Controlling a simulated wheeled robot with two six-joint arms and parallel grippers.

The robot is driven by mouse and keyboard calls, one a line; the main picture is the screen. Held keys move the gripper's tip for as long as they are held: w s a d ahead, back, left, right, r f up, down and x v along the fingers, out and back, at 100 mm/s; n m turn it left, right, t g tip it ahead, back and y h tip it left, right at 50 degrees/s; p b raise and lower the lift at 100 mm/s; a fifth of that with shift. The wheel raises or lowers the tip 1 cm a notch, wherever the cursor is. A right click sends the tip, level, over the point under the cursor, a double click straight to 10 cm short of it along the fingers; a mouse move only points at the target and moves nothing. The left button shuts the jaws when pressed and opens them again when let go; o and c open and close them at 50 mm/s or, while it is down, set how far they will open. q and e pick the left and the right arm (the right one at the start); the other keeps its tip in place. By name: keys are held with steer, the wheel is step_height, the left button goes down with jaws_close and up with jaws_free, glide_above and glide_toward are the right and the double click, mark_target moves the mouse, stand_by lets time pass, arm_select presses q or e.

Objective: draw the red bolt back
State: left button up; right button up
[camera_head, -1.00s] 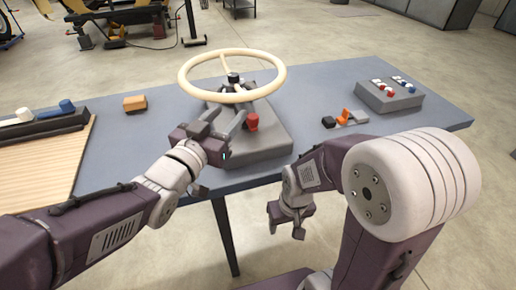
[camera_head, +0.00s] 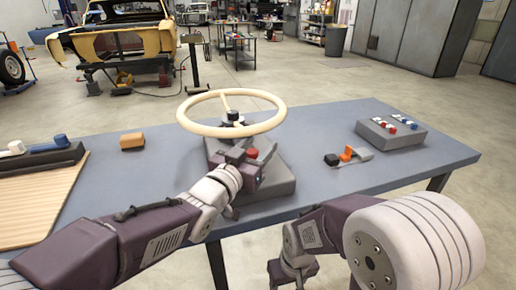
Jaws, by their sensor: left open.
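A red knob (camera_head: 252,153) shows on the grey block (camera_head: 277,182) beneath a cream handwheel (camera_head: 188,125). I cannot tell whether it is the bolt. My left gripper (camera_head: 253,152) is open beside the red knob, its fingers reaching up below the wheel's rim. I cannot tell whether it touches the knob. The gripper hides part of the block. Small red-and-white pieces (camera_head: 386,124) also sit on a grey box (camera_head: 394,138) at the right, beside blue ones. My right gripper (camera_head: 292,272) hangs low in front of the table; its fingers are unclear.
The blue-grey table (camera_head: 330,115) also carries an orange block (camera_head: 132,141), a small orange-and-black piece (camera_head: 346,154), and a dark rail (camera_head: 50,158) with white and blue knobs beside a ribbed wooden board (camera_head: 40,195).

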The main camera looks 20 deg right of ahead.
arm_select(q)
jaws_close()
stand_by(1.4)
